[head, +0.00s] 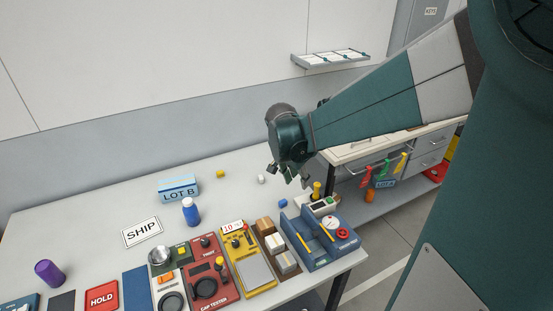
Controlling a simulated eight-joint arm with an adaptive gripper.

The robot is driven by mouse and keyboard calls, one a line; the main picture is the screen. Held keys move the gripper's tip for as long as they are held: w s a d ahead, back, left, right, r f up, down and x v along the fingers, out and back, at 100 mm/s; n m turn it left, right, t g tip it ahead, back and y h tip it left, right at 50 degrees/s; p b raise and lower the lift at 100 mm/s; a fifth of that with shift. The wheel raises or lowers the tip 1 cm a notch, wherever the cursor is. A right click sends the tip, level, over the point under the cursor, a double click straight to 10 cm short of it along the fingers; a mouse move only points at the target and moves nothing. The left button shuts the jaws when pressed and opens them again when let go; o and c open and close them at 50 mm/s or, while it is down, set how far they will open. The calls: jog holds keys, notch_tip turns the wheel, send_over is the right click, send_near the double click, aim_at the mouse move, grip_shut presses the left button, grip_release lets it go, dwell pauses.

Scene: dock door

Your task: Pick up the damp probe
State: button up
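A yellow upright handle (317,190) stands at a small white and green meter (322,205) near the table's right edge. It looks like the damp probe, but it is too small to be sure. My gripper (289,178) hangs above the table, to the left of the yellow handle and a little higher in the picture. Its fingers are spread apart with nothing visible between them. The gripper appears apart from the handle; the exact gap cannot be told. The lower end of the handle is hidden at the meter.
A blue tray (306,252) with yellow bars, a box rack (287,263), a yellow scale (255,275) and a red cap tester (206,285) crowd the front. A blue bottle (190,212) and LOT B box (178,188) stand farther left. The table's back middle is mostly clear.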

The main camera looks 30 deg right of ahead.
aim_at(315, 184)
jog(key=w+d+f+m+p, duration=0.1)
jog(key=d+m, duration=0.1)
jog(key=d, duration=0.1)
jog(key=w+d+f+m+g+p, duration=0.1)
jog(key=w+d+f+m, duration=0.1)
jog(key=d, duration=0.1)
jog(key=w+d+f+m+g+p, duration=0.1)
jog(key=d+f+p, duration=0.1)
jog(key=d, duration=0.1)
jog(key=shift+w+f+m+h, duration=0.15)
jog(key=shift+f+m+h, duration=0.1)
jog(key=shift+m+h, duration=0.15)
jog(key=shift+g, duration=0.3)
jog(key=shift+f, duration=0.1)
jog(key=shift+x, duration=1.25)
jog(key=shift+f, duration=0.1)
jog(key=shift+x, duration=2.55)
jog(key=c, duration=0.9)
